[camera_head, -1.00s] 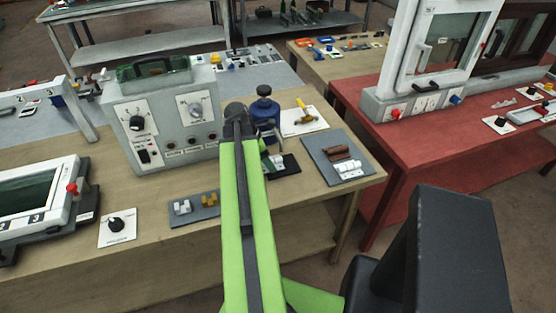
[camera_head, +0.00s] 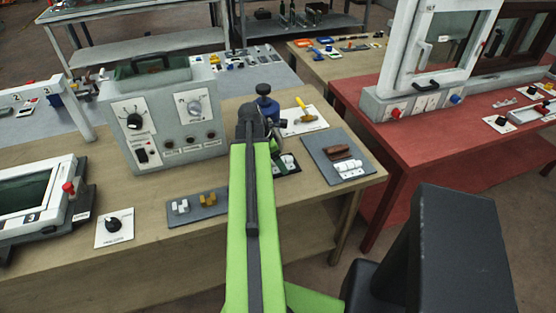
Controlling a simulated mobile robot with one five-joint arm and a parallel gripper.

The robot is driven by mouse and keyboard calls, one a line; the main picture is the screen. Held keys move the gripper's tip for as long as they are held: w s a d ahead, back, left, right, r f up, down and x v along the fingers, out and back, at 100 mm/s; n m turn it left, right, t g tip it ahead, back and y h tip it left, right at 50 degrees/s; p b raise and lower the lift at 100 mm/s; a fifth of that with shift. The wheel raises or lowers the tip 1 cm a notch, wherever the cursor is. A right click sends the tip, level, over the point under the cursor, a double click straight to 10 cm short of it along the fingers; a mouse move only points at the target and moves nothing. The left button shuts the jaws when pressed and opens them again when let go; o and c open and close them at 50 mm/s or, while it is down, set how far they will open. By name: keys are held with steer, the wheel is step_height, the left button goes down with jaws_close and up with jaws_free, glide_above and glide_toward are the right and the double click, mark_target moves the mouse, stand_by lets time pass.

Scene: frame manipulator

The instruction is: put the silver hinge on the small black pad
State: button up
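The small black pad (camera_head: 289,169) lies on the wooden table behind my green arm, which covers its left part. A small pale silver piece (camera_head: 289,160) shows on or just above this pad; whether it is the hinge, and whether it touches the pad, I cannot tell. A grey pad (camera_head: 211,211) left of the arm bears a small silver-white piece (camera_head: 181,207) and a brass-coloured one (camera_head: 208,199). My gripper (camera_head: 279,125) is mostly hidden behind the arm's end, near the blue vise; its fingers are not clear.
A blue vise (camera_head: 266,103) and a hammer on a white plate (camera_head: 308,122) stand behind the black pad. A grey pad (camera_head: 322,149) with brown and white hinges lies right. A grey control box (camera_head: 165,125) stands left.

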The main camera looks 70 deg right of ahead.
steer(key=shift+o, duration=0.5)
steer(key=shift+r, duration=0.2)
steer(key=p+v, duration=1.1)
steer(key=v, duration=0.1)
